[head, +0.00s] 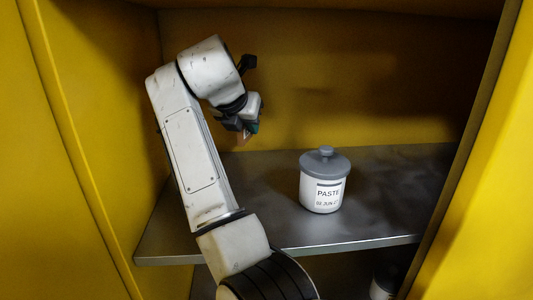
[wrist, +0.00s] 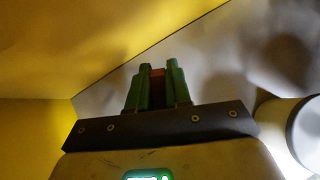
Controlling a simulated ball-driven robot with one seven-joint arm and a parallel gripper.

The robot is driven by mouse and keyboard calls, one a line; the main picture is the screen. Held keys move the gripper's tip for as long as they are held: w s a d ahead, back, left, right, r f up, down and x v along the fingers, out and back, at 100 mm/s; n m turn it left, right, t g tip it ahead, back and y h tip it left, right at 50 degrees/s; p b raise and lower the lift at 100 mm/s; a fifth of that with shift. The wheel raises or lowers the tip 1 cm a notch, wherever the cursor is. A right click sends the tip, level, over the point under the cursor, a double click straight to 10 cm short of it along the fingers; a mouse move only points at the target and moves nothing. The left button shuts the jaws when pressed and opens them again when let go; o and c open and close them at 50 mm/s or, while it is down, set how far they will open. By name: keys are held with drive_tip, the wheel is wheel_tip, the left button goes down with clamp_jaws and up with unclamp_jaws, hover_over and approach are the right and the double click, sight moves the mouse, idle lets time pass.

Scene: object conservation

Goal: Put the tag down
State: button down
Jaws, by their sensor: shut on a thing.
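My gripper (head: 248,131) hangs above the left part of the metal shelf in the head view, with its fingers pointing down. In the wrist view my gripper (wrist: 158,68) has green fingers closed on a small brownish piece, which I take to be the tag (wrist: 157,74). Only a thin strip of the tag shows between the fingers. In the head view a small pale brown edge of the tag (head: 242,141) shows at the fingertips. Its face and any writing are hidden.
A white jar (head: 322,190) with a grey lid, labelled PASTE, stands on the grey shelf (head: 270,220) right of my gripper. Yellow cabinet walls (head: 105,120) enclose the shelf. Another jar (head: 383,287) sits below it. The shelf's left part looks clear.

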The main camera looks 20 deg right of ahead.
sight(240, 144)
drive_tip(key=shift+f+p, duration=0.8)
drive_tip(key=shift+f, duration=3.05)
drive_tip(key=c, duration=1.1)
unclamp_jaws()
drive_tip(key=shift+o, duration=0.2)
drive_tip(key=b+v, duration=0.3)
drive_tip(key=v, duration=0.9)
drive_tip(key=shift+r, duration=0.1)
